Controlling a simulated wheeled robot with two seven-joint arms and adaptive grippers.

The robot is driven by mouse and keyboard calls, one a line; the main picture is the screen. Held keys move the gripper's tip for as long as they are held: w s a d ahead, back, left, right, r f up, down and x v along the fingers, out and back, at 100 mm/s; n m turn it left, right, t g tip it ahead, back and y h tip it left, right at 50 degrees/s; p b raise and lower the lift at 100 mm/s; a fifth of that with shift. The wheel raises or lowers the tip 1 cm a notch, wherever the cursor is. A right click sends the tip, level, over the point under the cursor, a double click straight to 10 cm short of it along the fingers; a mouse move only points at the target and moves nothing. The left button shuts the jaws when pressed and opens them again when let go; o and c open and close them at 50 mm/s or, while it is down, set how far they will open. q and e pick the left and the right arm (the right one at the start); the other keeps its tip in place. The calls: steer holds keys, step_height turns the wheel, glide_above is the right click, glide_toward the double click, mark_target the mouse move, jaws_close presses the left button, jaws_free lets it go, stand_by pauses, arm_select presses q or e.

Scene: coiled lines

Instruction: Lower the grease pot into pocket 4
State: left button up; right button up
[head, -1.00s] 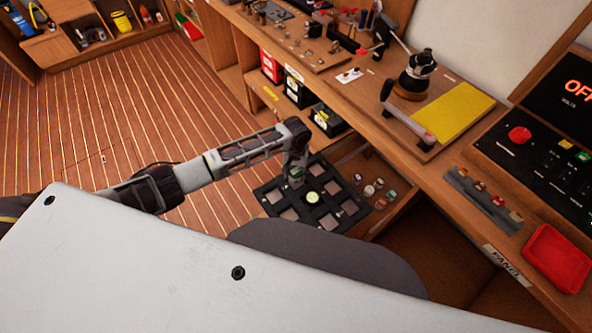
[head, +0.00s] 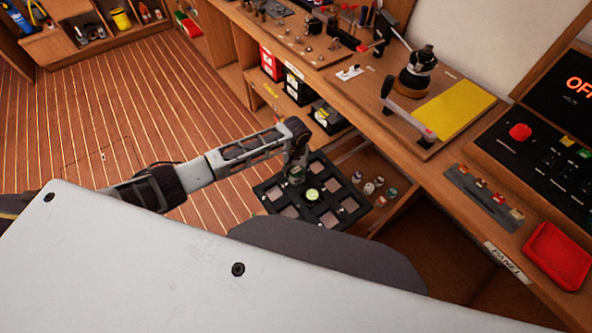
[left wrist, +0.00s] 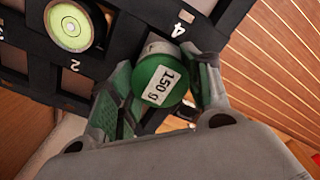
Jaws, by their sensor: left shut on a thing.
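My left gripper (head: 297,177) is shut on the grease pot (left wrist: 164,82), which has a green lid with a white "150 g" label. In the left wrist view the green finger pads are on either side of the pot. The pot is over the black tray (head: 268,193), beside the printed number 4 (left wrist: 184,20). The pocket under it is mostly hidden by the pot and fingers. I cannot tell how far its base is from the tray. My right gripper is in neither view.
A round bubble level (head: 313,195) sits mid-tray, close to my left gripper; number 2 (left wrist: 75,66) is printed beside it. Several small jars (head: 374,186) stand right of the tray. The wooden bench (head: 440,165) rises beyond. Open floor (head: 130,110) lies left.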

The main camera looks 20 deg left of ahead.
arm_select(q)
steer(key=shift+f, duration=0.75)
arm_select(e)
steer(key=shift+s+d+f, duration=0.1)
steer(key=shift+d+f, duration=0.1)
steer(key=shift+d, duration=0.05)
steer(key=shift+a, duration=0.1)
